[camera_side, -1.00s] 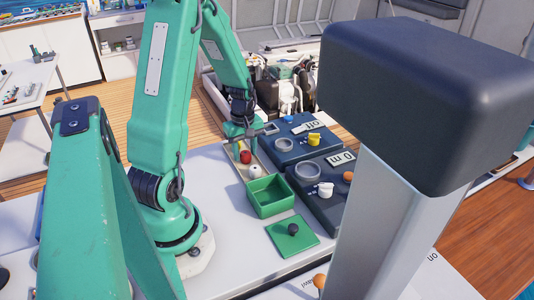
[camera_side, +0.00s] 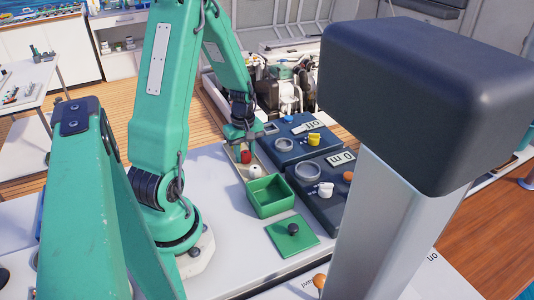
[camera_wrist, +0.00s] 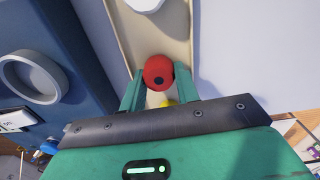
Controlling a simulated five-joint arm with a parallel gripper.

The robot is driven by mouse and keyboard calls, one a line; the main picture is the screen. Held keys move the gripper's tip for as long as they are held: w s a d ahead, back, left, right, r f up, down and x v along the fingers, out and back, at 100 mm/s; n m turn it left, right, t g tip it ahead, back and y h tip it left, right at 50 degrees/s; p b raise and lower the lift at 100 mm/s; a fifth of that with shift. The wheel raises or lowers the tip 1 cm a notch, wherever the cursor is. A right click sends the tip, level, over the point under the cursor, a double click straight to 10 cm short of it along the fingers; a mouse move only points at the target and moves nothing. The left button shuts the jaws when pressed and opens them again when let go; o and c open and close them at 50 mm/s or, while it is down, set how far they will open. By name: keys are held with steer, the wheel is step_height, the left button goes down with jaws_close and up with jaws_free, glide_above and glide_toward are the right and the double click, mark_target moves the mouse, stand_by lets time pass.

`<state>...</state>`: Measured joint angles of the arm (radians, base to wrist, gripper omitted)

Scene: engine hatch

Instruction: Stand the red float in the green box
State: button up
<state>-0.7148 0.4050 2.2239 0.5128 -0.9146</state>
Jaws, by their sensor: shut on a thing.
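The red float (camera_side: 246,157) sits at the far end of a shallow beige tray (camera_side: 264,180). In the wrist view the red float (camera_wrist: 158,73) is between the two green fingers of my gripper (camera_wrist: 157,82), which is shut on it. In the side view my gripper (camera_side: 243,149) is low over the tray, and I cannot tell whether the float touches the tray floor. The open green box (camera_side: 270,210) stands just past the near end of the tray and looks empty.
A white float (camera_side: 255,171) lies in the tray between the red float and the box. A yellow thing (camera_wrist: 166,103) shows partly behind my gripper. A green lid (camera_side: 285,243) with a dark knob lies nearer. Dark panels (camera_side: 318,200) with rings stand at right.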

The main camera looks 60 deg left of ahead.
mark_target(245, 152)
steer(key=shift+r, duration=0.15)
steer(key=shift+r, duration=0.8)
step_height(245, 152, up, 2)
steer(key=shift+r, duration=0.1)
steer(key=w+d+r, duration=0.2)
steer(key=d+r, duration=0.5)
steer(key=d, duration=0.4)
steer(key=shift+d, duration=0.25)
steer(key=shift+w, duration=0.1)
steer(key=w+d+r+m, duration=0.7)
steer(key=w+d+m, duration=0.4)
steer(key=m, duration=0.7)
steer(key=shift+w+d+r+m, duration=0.25)
steer(key=shift+d+m, duration=0.05)
steer(key=shift+d, duration=0.05)
